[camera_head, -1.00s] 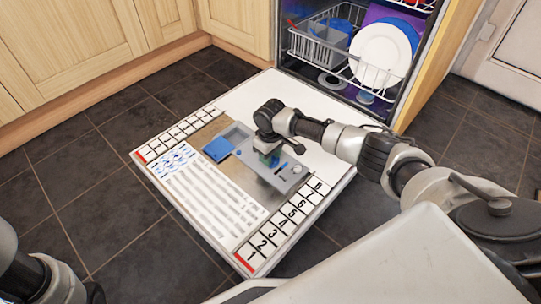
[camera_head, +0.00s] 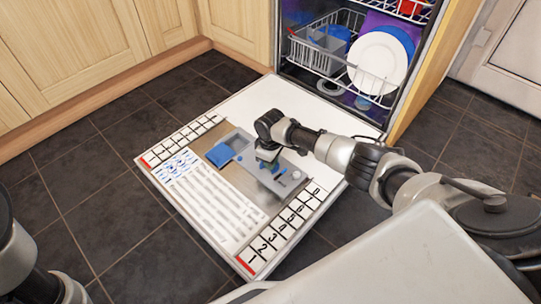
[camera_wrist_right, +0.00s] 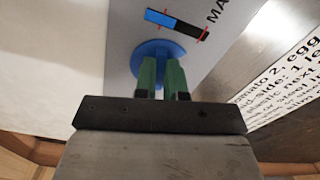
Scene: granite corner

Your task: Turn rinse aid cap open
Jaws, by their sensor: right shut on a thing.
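The rinse aid cap (camera_wrist_right: 150,50) is a round blue knob on the grey dispenser panel, and in the right wrist view it sits between and behind my fingertips. My right gripper (camera_wrist_right: 163,78) has green fingers, close together and shut on the cap. In the head view my right gripper (camera_head: 267,156) reaches down onto the grey dispenser (camera_head: 291,183), which is set in the open dishwasher door (camera_head: 258,98). The gripper mostly hides the cap there. My left arm shows at the lower left, but its gripper is out of view.
A blue lid (camera_head: 220,154) lies left of the cap on the dispenser. The lower rack (camera_head: 322,57) holds a white plate (camera_head: 377,58) behind my right arm. Wooden cabinets (camera_head: 75,55) stand at the left; the dark tiled floor (camera_head: 100,205) beside the door is clear.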

